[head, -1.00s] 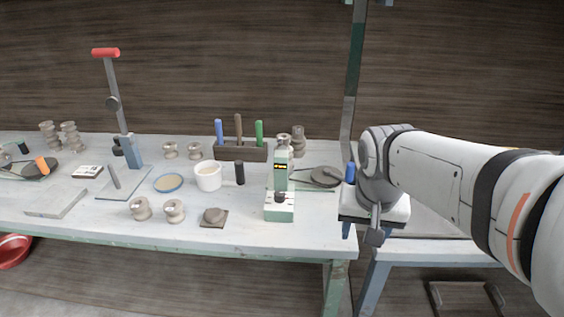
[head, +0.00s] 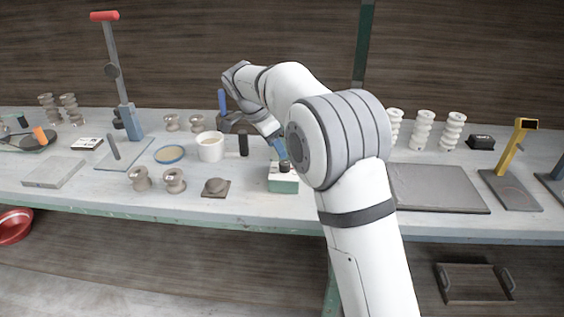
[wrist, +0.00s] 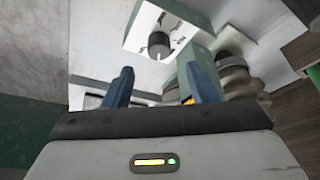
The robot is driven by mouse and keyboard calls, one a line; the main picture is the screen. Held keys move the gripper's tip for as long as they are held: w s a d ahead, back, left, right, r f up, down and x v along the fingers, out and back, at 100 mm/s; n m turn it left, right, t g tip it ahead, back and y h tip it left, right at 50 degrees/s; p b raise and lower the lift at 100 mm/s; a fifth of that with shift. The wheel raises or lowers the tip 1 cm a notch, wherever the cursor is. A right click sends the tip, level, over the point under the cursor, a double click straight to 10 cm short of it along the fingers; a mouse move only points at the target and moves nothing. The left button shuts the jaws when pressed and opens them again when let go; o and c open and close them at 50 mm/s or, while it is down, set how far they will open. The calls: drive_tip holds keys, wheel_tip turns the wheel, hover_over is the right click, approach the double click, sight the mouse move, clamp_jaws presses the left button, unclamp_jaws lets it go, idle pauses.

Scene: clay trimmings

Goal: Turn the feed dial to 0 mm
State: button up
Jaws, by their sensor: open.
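The feed dial is a dark round knob (head: 284,166) on the pale top plate of a small green device (head: 283,185) on the bench. In the wrist view the dial (wrist: 159,45) shows a light pointer line, with small markings around it on the white plate (wrist: 185,27) that are too blurred to read. My gripper (wrist: 162,80) is open and empty, its two blue fingers spread below the dial in that picture, apart from it. In the head view my gripper (head: 278,146) is just above and behind the dial, and my arm hides the device's upright.
A black cylinder (head: 243,145) and a white tub (head: 210,147) stand left of the device. A clay lump on a small board (head: 215,187) lies nearer the front edge. Turned clay pieces (wrist: 237,78) stand close by in the wrist view.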

sight(283, 163)
drive_tip(key=x, duration=0.6)
drive_tip(key=shift+d+f, duration=0.15)
drive_tip(key=shift+f, duration=0.2)
drive_tip(key=c, duration=1)
